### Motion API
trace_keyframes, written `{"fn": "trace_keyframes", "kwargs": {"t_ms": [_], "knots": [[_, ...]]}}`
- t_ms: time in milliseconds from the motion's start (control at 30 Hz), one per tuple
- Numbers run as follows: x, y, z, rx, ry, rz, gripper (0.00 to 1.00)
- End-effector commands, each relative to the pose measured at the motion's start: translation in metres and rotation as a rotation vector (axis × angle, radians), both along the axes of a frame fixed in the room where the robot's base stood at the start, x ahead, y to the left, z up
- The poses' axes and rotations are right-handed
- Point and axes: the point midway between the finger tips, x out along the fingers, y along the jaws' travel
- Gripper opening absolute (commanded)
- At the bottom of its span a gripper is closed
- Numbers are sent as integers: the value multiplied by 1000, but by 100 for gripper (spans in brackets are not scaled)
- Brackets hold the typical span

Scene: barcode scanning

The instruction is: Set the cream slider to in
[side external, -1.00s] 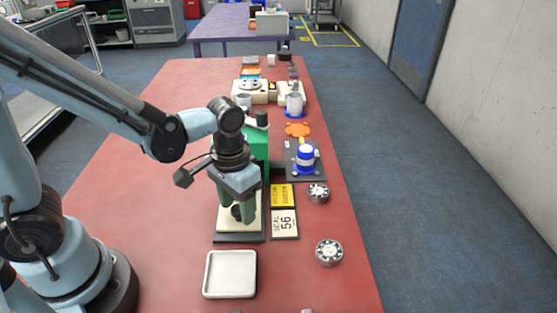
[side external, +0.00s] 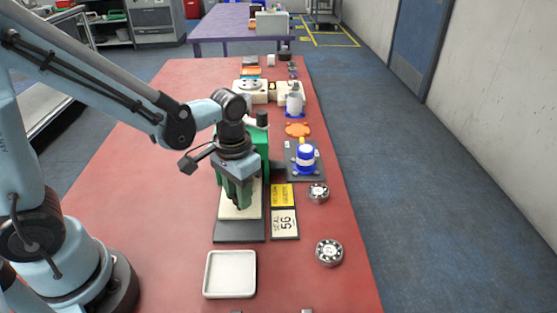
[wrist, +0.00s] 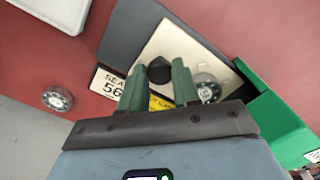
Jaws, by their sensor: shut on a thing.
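The cream slider (side external: 256,207) is a flat plate with a dark knob (wrist: 158,70). It lies on a dark base (side external: 239,232) and runs up to a green housing (side external: 263,148), which also shows at the right of the wrist view (wrist: 272,118). A bare strip of the dark base shows in front of the slider. My gripper (side external: 238,206) points down over the slider, its green fingers on either side of the knob and shut on it. The fingers hide most of the knob in the side view. The far end of the slider is hidden behind my gripper.
A white tray (side external: 230,275) stands in front of the base. A yellow label (side external: 282,195) and a "SEAL 56" label (side external: 284,223) lie to the right. Round metal parts (side external: 329,252) and a blue-and-white cylinder (side external: 305,155) stand further right. The red table (side external: 130,185) is clear at left.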

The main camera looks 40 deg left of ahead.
Motion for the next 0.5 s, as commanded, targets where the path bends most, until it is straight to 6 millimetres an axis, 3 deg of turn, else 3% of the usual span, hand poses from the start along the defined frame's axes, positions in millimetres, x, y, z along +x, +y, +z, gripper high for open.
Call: {"fn": "trace_keyframes", "kwargs": {"t_ms": [100,400,433,500], "knots": [[11,10,0,-3,-3,3,0],[12,11,0,-3,-5,-1,0],[12,11,0,-3,-5,-1,33],[12,11,0,-3,-5,-1,43]]}}
